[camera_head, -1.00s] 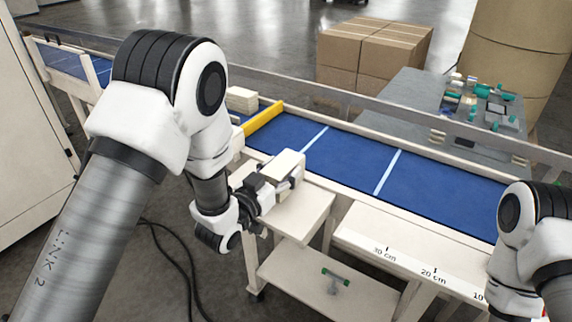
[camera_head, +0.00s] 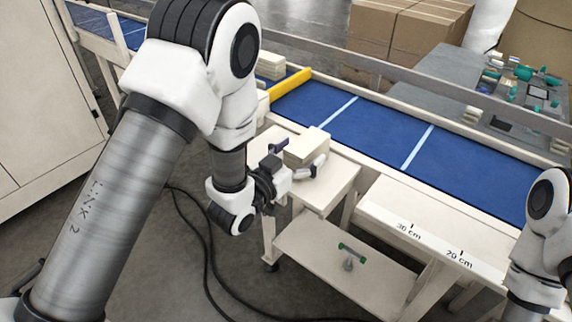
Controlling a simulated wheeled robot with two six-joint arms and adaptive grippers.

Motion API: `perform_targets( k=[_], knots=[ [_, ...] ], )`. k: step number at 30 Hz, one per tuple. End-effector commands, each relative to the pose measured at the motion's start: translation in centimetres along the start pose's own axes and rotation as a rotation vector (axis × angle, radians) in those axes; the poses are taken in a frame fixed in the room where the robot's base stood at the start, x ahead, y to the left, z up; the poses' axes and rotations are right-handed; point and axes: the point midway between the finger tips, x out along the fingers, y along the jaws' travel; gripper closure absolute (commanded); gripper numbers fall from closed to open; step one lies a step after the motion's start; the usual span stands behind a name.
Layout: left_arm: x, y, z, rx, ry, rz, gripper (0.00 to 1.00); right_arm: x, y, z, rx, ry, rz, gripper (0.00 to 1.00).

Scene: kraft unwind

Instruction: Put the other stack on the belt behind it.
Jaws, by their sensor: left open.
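A pale cream stack (camera_head: 308,146) sits on the small side table (camera_head: 335,186) in front of the blue belt (camera_head: 340,112). My left gripper (camera_head: 299,158) is open at the near left side of this stack. One finger is at its left and the other at its near right; I cannot tell whether they touch it. Another cream stack (camera_head: 271,65) lies on the belt beyond the yellow bar (camera_head: 290,84), partly hidden by my left arm. My right arm shows at the right edge, but its gripper is out of view.
The belt right of the yellow bar is clear, with white cross lines. A rail (camera_head: 400,75) runs behind it. A ruler-marked ledge (camera_head: 425,232) is right of the side table. A green-handled tool (camera_head: 350,254) lies on the lower shelf. Cardboard boxes (camera_head: 405,30) stand behind.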

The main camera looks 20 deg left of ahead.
Motion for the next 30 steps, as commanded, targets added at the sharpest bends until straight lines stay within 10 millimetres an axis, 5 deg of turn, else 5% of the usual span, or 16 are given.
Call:
perform_targets(
  k=[7,10,16,25,28,30],
  knots=[
    [-6.0,-0.1,0.4,-0.006,-0.002,-0.003,0.11,2.5,0.0,0.0,0.000,-0.001,0.000,0.60],
    [-8.4,-0.1,-0.8,-0.008,-0.007,-0.003,0.11,-0.8,0.0,0.0,0.000,-0.001,0.000,0.60],
    [-9.7,0.0,-0.7,-0.002,-0.003,0.001,0.11,-4.0,0.0,0.0,0.000,0.000,0.000,0.60],
    [-10.3,0.0,0.1,0.000,-0.004,-0.001,0.11,-4.3,0.0,0.0,0.000,-0.001,0.000,0.60],
    [-10.6,0.0,2.7,-0.008,-0.103,-0.006,0.11,-4.3,0.0,0.0,0.000,-0.001,0.000,0.60],
    [-11.6,-0.1,7.2,-0.025,-0.281,-0.021,0.11,-4.3,0.0,0.0,0.000,-0.001,0.000,0.60]
  ],
)
